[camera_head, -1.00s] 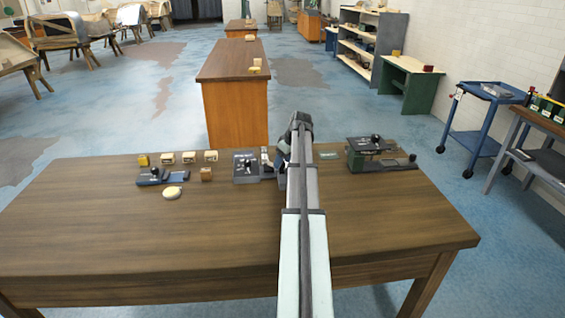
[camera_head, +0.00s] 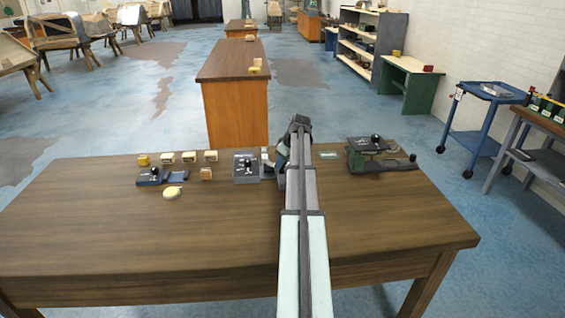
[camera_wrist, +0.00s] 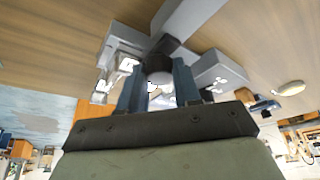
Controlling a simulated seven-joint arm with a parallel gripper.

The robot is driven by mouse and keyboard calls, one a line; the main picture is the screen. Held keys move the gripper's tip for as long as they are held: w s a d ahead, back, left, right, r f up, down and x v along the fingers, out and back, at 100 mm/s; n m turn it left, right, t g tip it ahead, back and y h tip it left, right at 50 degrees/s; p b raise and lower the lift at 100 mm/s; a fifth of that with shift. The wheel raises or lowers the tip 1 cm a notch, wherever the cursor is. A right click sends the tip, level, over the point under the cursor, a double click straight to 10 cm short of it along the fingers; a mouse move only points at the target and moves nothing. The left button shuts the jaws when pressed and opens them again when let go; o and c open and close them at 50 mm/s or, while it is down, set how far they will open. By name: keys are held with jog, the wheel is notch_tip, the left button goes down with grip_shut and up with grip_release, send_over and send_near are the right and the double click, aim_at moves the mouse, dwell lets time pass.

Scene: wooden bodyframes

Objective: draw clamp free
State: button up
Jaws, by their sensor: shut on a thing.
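A grey clamp device (camera_head: 246,168) with a black knob stands on the wooden bench, just left of my arm. In the wrist view a grey body (camera_wrist: 215,72), a grey bar and a dark collar lie around my fingertips. My gripper (camera_wrist: 158,78) is shut on a pale rounded part, with one blue-grey finger on each side of it. Which part of the clamp this is, and whether it is loose, I cannot tell. In the head view my arm hides the fingertips.
A blue device (camera_head: 152,176) with several small blocks and a pale round piece (camera_head: 172,192) lies left on the bench (camera_head: 150,235). A green device (camera_head: 372,158) with a black knob stands right of my arm. The front of the bench is clear.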

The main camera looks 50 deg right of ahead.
grip_shut()
jog(key=s+a, duration=0.5)
jog(key=shift+s+a, duration=0.35)
jog(key=o, duration=0.9)
grip_release()
jog(key=shift+o, duration=0.2)
jog(key=v, duration=1.4)
